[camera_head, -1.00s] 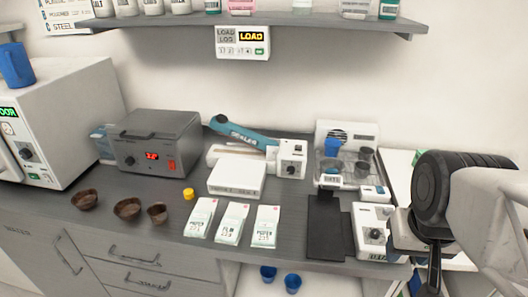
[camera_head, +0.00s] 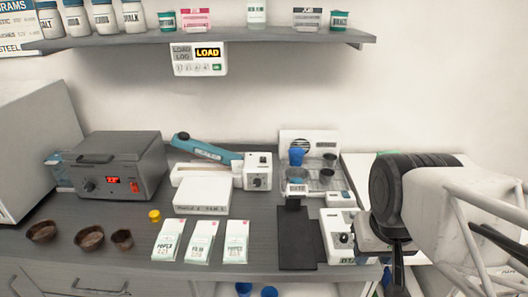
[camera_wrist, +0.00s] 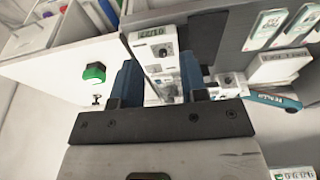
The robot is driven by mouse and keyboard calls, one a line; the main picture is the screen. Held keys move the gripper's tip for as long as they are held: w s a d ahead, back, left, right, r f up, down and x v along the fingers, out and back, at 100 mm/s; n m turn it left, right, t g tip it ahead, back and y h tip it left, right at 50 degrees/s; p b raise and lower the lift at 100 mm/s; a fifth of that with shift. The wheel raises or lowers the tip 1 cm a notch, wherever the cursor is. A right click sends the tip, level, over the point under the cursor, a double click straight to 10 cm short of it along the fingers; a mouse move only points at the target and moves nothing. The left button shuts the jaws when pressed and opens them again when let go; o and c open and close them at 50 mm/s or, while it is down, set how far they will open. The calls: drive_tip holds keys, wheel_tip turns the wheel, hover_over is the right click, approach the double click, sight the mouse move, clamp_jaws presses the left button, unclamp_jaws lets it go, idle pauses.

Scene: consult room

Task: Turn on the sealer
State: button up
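The sealer stands on the grey counter in the head view, with a raised teal arm (camera_head: 207,148) and a white control box (camera_head: 257,171) bearing a knob at its right end. In the wrist view its teal arm (camera_wrist: 272,104) and control box (camera_wrist: 229,83) show at the right. The state of its switch is too small to tell. My gripper (camera_wrist: 160,85) has two blue fingers spread apart with nothing held between them. It is to the right of the sealer, well apart from it; in the head view its fingers are not clearly seen.
A white box (camera_head: 202,194) lies before the sealer, with several packets (camera_head: 201,241) nearer the front. A dark plate (camera_head: 297,238) and white dial device (camera_head: 339,236) stand between sealer and arm. A grey heater (camera_head: 112,165) is left. A shelf (camera_head: 265,34) hangs above.

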drive_tip(key=shift+w+r, duration=0.1)
drive_tip(key=shift+w, duration=0.05)
drive_tip(key=c, duration=0.5)
drive_tip(key=shift+w+r, duration=0.1)
drive_tip(key=shift+w, duration=0.25)
clamp_jaws()
drive_tip(key=w+a+r+t, duration=0.1)
drive_tip(key=w+a, duration=0.3)
drive_tip(key=w, duration=0.6)
drive_tip(key=w+a+r+t, duration=0.1)
drive_tip(key=w+a, duration=0.2)
drive_tip(key=w, duration=0.8)
drive_tip(key=w+a+r+t, duration=0.15)
drive_tip(key=w+a, duration=0.25)
drive_tip(key=w, duration=0.6)
drive_tip(key=w+a+f+t, duration=0.1)
drive_tip(key=w+a+f, duration=0.1)
drive_tip(key=w+a, duration=0.7)
drive_tip(key=shift+w+f, duration=0.35)
drive_tip(key=shift+w, duration=0.55)
drive_tip(key=shift+t, duration=0.25)
